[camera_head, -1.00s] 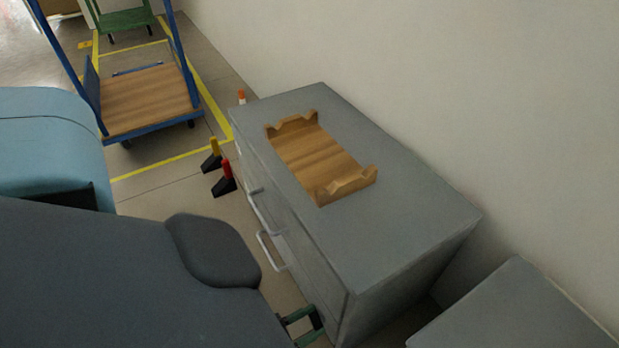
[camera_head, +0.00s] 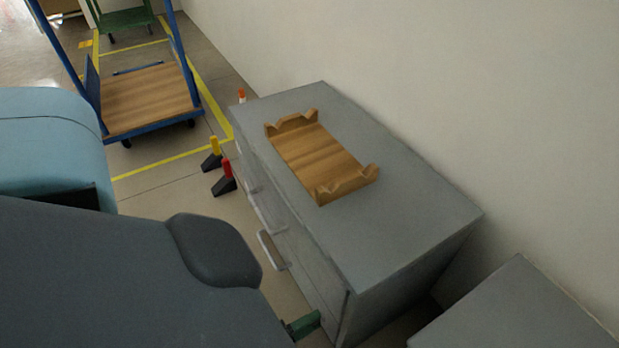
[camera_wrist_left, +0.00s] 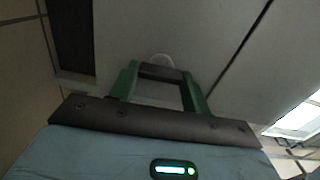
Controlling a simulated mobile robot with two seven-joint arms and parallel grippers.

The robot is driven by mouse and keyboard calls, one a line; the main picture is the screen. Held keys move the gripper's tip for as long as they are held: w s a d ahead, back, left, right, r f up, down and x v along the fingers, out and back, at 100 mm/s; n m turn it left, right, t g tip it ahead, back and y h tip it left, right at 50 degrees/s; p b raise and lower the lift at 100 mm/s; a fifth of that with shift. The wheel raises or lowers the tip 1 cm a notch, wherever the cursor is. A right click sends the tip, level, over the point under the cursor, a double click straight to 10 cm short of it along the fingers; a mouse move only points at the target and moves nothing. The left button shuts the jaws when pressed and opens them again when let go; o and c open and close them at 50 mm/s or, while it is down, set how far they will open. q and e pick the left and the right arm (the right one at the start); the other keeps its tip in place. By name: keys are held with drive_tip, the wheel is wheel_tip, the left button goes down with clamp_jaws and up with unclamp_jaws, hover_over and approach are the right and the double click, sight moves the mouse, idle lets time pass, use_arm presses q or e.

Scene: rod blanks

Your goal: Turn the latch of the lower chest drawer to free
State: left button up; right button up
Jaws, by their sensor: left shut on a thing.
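The grey chest (camera_head: 400,230) stands against the wall, its drawer front with pale handles (camera_head: 272,251) facing left. My left gripper (camera_head: 311,321) is low at the near end of that front, partly hidden behind my arm. In the left wrist view its green fingers (camera_wrist_left: 160,75) are shut on a dark bar, which appears to be the latch (camera_wrist_left: 161,71), spanning between the fingertips. My right gripper is not in view.
A wooden cradle (camera_head: 320,158) sits on the chest top. Another grey surface (camera_head: 520,310) is at the near right. Black stands with red (camera_head: 226,178) and yellow (camera_head: 213,152) posts are on the floor beyond. A blue-framed cart (camera_head: 150,98) stands farther back.

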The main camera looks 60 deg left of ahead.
use_arm(q)
drive_tip(key=shift+m, duration=0.3)
idle(0.4)
drive_tip(key=o, duration=1)
drive_tip(key=shift+s, duration=0.15)
drive_tip(key=s+p, duration=0.1)
drive_tip(key=s, duration=0.6)
drive_tip(key=shift+s+a+p, duration=0.25)
drive_tip(key=shift+a+p, duration=0.1)
drive_tip(key=shift+p, duration=0.05)
